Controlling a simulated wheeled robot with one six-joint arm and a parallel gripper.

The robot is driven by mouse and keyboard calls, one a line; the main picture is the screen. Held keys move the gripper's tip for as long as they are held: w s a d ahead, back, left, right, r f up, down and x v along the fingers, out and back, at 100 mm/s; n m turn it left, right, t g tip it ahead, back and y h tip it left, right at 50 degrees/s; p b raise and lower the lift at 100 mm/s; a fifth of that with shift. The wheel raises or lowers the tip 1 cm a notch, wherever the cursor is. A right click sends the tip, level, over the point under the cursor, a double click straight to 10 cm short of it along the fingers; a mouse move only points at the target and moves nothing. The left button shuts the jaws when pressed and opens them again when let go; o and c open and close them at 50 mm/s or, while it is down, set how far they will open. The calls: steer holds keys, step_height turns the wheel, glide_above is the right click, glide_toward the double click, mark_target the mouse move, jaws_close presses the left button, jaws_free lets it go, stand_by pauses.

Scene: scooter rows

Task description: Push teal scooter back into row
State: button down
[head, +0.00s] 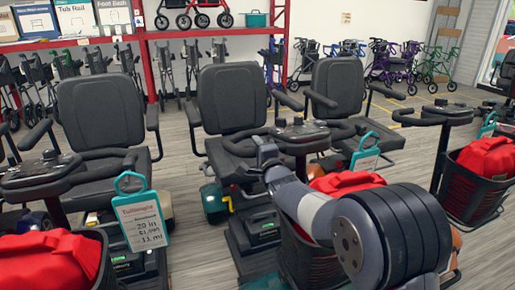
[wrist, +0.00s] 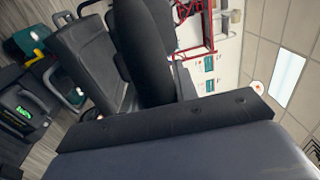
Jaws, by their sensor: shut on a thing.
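The teal scooter (head: 213,200) stands in the middle of the head view, with a black seat, a teal body panel and a dark tiller. A red bag (head: 345,182) sits in its front basket, partly behind my arm. My gripper (head: 267,152) is at the left side of this scooter's handlebar (head: 300,133) and is shut on it; the fingertips are mostly hidden. In the wrist view, tilted sideways, a black seat (wrist: 85,60) and teal panel (wrist: 32,40) show beyond a dark bar.
Another scooter (head: 105,110) stands at left with a teal price tag (head: 138,215) and a red bag (head: 50,262). Another (head: 440,115) stands at right with a red-bagged basket. Walkers and a red rack (head: 150,60) line the back wall. Grey floor shows between the scooters.

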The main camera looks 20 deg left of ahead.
stand_by(0.3)
steer(key=c, duration=1.1)
jaws_free()
steer(key=v, duration=1)
steer(key=shift+s+d+p, duration=0.25)
steer(key=shift+p, duration=0.1)
steer(key=x, duration=1)
steer(key=shift+w+a+b, duration=0.2)
steer(key=shift+w+b, duration=0.05)
steer(key=shift+b, duration=0.1)
